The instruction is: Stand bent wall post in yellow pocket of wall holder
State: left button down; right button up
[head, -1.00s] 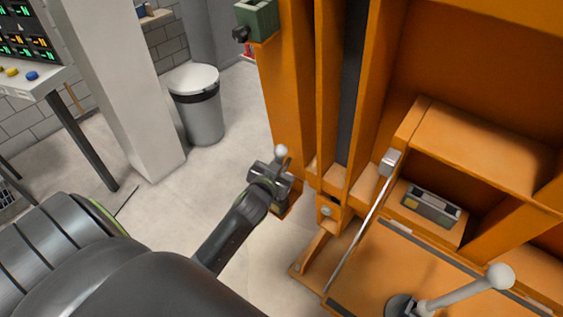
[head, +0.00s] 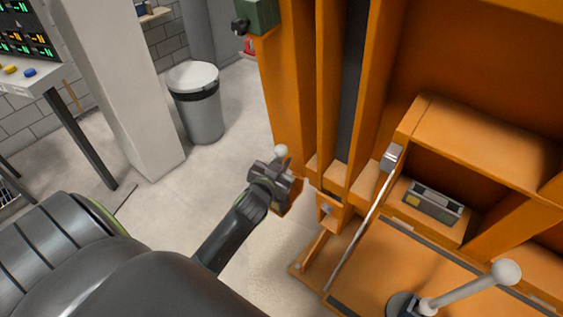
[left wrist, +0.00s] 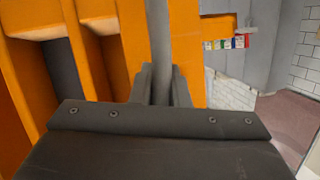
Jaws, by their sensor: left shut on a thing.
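My left gripper (head: 280,178) is shut on the post, a grey rod with a pale ball end (head: 281,150), held in front of the orange frame. In the left wrist view the rod (left wrist: 160,40) rises straight between the fingers; any bend in it is hidden. A grey box with a yellow patch on its left part (head: 432,205) sits in a niche of the orange frame, right of the gripper and well apart from it. I cannot tell whether this is the wall holder. My right gripper does not show.
The orange frame (head: 295,90) stands close beside the gripper. A ball-topped lever (head: 465,288) and a slanting metal rod (head: 362,222) are at lower right. A bin (head: 196,105) and a pillar (head: 115,90) stand left. Small coloured panels (left wrist: 228,43) show in the wrist view.

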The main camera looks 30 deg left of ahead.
pick_arm(q)
jog(key=shift+f+b, duration=0.7)
jog(key=shift+f, duration=0.2)
jog(key=c, duration=0.8)
grip_release()
jog(key=shift+c, duration=0.2)
jog(key=shift+r, duration=0.1)
notch_tip(320, 180, up, 8)
jog(key=p, duration=0.7)
jog(key=shift+p, duration=0.35)
